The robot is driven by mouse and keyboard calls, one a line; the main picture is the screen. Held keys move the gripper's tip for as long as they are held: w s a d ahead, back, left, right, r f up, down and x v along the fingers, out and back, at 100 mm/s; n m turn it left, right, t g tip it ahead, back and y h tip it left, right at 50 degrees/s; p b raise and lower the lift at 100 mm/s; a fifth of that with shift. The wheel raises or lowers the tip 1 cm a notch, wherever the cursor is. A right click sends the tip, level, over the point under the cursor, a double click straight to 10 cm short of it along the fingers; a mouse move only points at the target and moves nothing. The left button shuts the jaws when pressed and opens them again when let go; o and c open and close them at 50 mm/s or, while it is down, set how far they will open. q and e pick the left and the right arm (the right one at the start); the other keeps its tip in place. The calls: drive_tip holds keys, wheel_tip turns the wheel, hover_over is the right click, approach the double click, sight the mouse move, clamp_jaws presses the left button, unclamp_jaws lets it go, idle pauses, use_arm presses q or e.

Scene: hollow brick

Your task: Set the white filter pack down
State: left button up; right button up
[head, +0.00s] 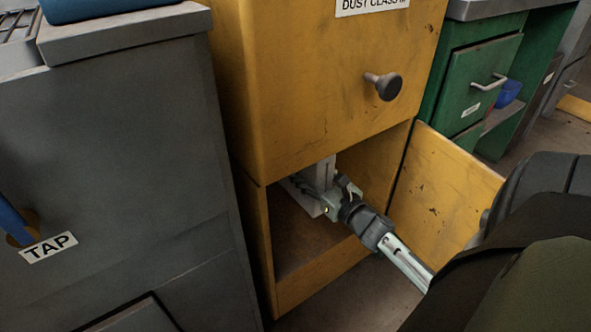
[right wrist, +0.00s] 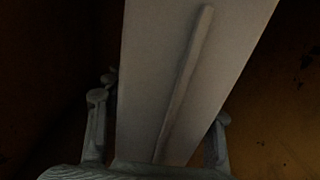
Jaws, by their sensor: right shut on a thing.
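The white filter pack (head: 326,171) is inside the lower compartment of the yellow cabinet (head: 300,95), partly hidden by my right gripper and the compartment's upper edge. My right gripper (head: 328,196) reaches in through the open front and is shut on the pack. In the right wrist view the pack (right wrist: 180,70) is a pale, flat-faced block with a raised rib, between the two fingers of the gripper (right wrist: 160,135). Whether its bottom touches the compartment floor (head: 305,250) cannot be told. My left gripper is not in view.
The yellow door (head: 440,185) stands open to the right, near my right arm. A grey cabinet (head: 120,150) marked TAP stands at left. A green drawer unit (head: 475,85) is at the back right. A round knob (head: 385,86) sticks out above the opening.

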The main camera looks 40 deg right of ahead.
drive_tip(key=shift+f+b, duration=1.05)
drive_tip(key=shift+f, duration=2.45)
drive_tip(key=shift+f, duration=0.2)
drive_tip(key=o, duration=1.3)
drive_tip(key=shift+r, duration=0.1)
drive_tip(key=shift+s+r, duration=0.1)
drive_tip(key=shift+r, duration=0.05)
drive_tip(key=s, duration=0.4)
drive_tip(key=s+a+p, duration=0.1)
drive_tip(key=s, duration=0.6)
drive_tip(key=shift+s+a+p, duration=0.15)
drive_tip(key=shift+s+p, duration=0.2)
drive_tip(key=shift+s, duration=0.05)
